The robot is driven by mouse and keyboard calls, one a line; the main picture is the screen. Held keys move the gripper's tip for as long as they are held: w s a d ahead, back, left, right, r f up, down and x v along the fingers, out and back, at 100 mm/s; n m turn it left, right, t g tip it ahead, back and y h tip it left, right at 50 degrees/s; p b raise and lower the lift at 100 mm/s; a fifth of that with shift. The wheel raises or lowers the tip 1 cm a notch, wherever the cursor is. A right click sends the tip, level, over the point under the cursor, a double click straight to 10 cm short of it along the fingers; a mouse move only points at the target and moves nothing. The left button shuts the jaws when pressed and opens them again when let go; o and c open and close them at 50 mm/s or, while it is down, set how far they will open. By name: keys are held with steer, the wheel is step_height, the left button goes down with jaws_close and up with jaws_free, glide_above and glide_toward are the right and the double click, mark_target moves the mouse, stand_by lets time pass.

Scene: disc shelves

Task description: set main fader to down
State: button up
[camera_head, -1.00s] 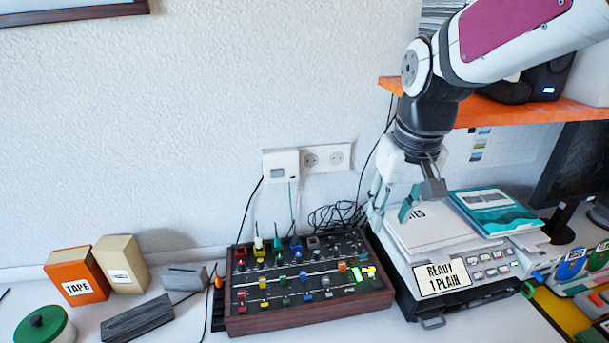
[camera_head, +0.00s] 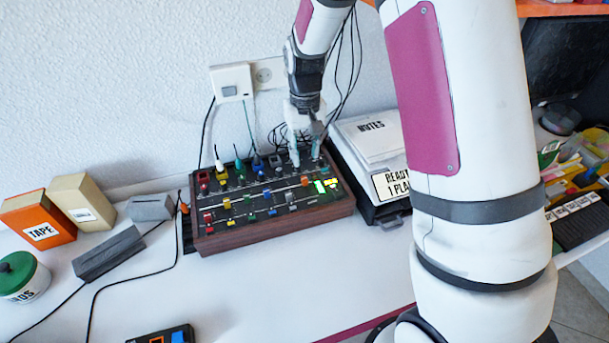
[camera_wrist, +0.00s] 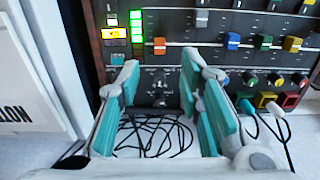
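The mixer (camera_head: 270,222) is a dark panel in a wooden case with several rows of coloured sliders and knobs. An orange fader cap (camera_head: 305,181) sits at its right side next to lit green level lights; it also shows in the wrist view (camera_wrist: 159,46). It looks like the main fader, but I cannot read its label. My gripper (camera_head: 306,160) is over the back right corner of the mixer, behind the orange cap. In the wrist view my gripper (camera_wrist: 160,78) has its teal fingers spread with nothing between them, short of the orange cap.
Cables (camera_wrist: 150,135) lie behind the mixer below my fingers. A printer-like machine (camera_head: 385,205) with papers stands close on the mixer's right. Plugged cables rise from the mixer's back edge. The table in front (camera_head: 270,285) is mostly clear.

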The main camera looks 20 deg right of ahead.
mark_target(305, 179)
step_height(305, 179, down, 9)
steer(key=shift+f, duration=0.1)
stand_by(0.4)
jaws_close()
